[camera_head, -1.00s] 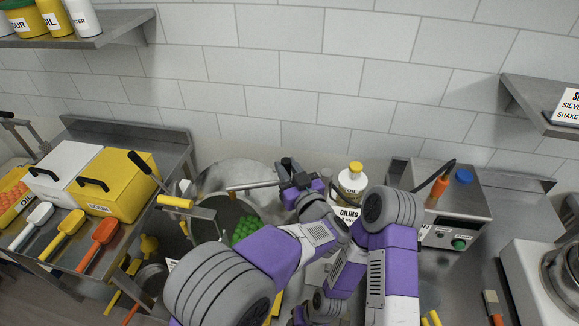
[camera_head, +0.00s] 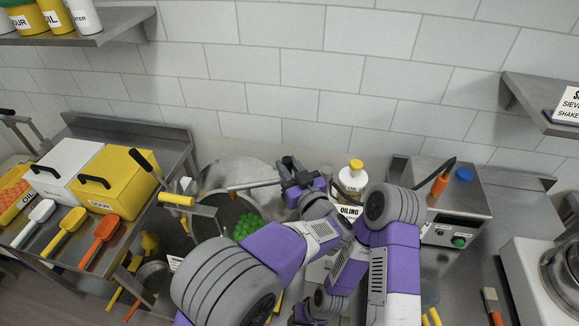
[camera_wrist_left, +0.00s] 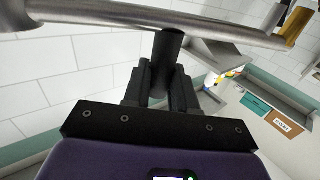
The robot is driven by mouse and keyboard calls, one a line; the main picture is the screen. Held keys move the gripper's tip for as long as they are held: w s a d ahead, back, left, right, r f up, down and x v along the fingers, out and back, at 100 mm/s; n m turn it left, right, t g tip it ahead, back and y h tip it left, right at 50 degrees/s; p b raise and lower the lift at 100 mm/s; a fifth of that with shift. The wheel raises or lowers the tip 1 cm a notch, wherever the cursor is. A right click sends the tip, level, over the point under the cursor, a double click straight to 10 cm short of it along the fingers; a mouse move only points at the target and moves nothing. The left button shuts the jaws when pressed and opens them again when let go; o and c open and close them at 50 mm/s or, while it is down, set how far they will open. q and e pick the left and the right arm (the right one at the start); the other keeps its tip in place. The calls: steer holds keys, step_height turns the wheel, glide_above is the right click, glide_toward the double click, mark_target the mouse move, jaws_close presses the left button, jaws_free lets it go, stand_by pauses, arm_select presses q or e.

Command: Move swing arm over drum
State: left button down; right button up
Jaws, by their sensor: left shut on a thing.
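The swing arm (camera_head: 255,185) is a thin metal bar running level over the open steel drum (camera_head: 212,178), whose mouth faces up. Green gummies (camera_head: 245,226) lie inside the drum. My left gripper (camera_head: 290,171) is at the bar's right end, by the drum's right side. In the left wrist view its black fingers (camera_wrist_left: 161,88) are shut on a dark upright knob (camera_wrist_left: 168,47) under the metal bar (camera_wrist_left: 150,17). My forearm hides the drum's front right. My right gripper is mostly hidden by my arms at the bottom, and its jaws cannot be made out.
A bottle with a yellow cap (camera_head: 352,180) stands right of my left gripper. A yellow-handled bracket (camera_head: 176,201) is at the drum's left. A yellow bin (camera_head: 115,185) and scoops sit on the left table. A control box (camera_head: 450,205) stands at right.

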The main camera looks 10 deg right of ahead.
arm_select(q)
steer(key=shift+a, duration=0.1)
stand_by(0.7)
steer(key=c, duration=1)
jaws_free()
steer(key=shift+a, duration=0.1)
steer(key=shift+o, duration=0.2)
arm_select(e)
steer(key=shift+a, duration=0.1)
arm_select(q)
steer(key=shift+s+d, duration=0.15)
steer(key=shift+d, duration=0.05)
